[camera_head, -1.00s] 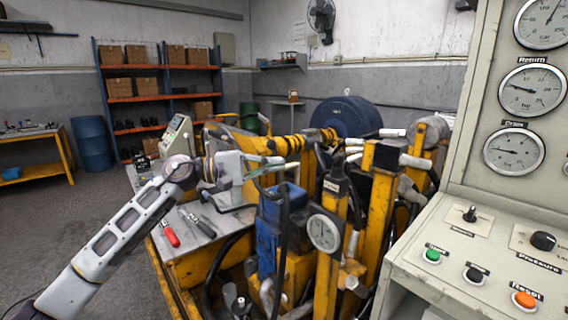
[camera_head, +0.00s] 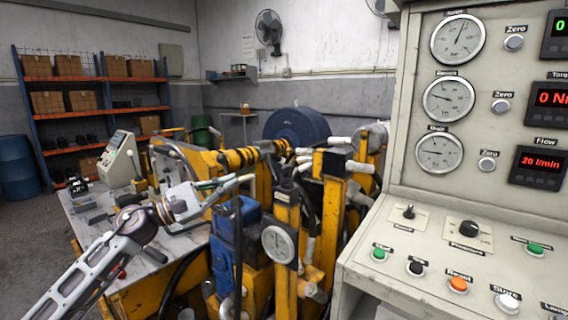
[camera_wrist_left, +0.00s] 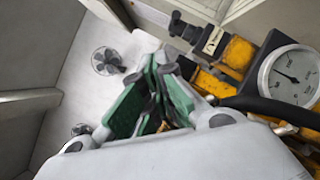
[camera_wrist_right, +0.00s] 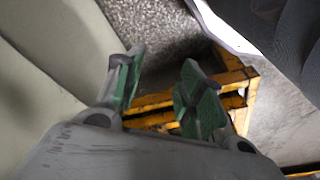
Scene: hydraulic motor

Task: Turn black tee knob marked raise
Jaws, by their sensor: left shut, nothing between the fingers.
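No mark reading "raise" is legible in any view. A black handle-like top (camera_head: 287,186) sits on a yellow post of the machine in the head view; I cannot tell whether it is the tee knob. A black T-shaped part (camera_wrist_left: 186,30) shows beyond my gripper in the left wrist view. My left gripper (camera_head: 240,182) is shut and empty, left of that post, over the machine. Its green-padded fingers also show in the left wrist view (camera_wrist_left: 153,85). My right gripper (camera_wrist_right: 160,88) is open and empty above the floor; it is not in the head view.
A control panel (camera_head: 370,262) stands at the right, with a small black lever (camera_head: 408,212), a round black pressure knob (camera_head: 469,228) and several buttons. A dial gauge (camera_head: 279,244) and a blue block (camera_head: 228,245) stand near the post. Shelves (camera_head: 38,79) are at the back.

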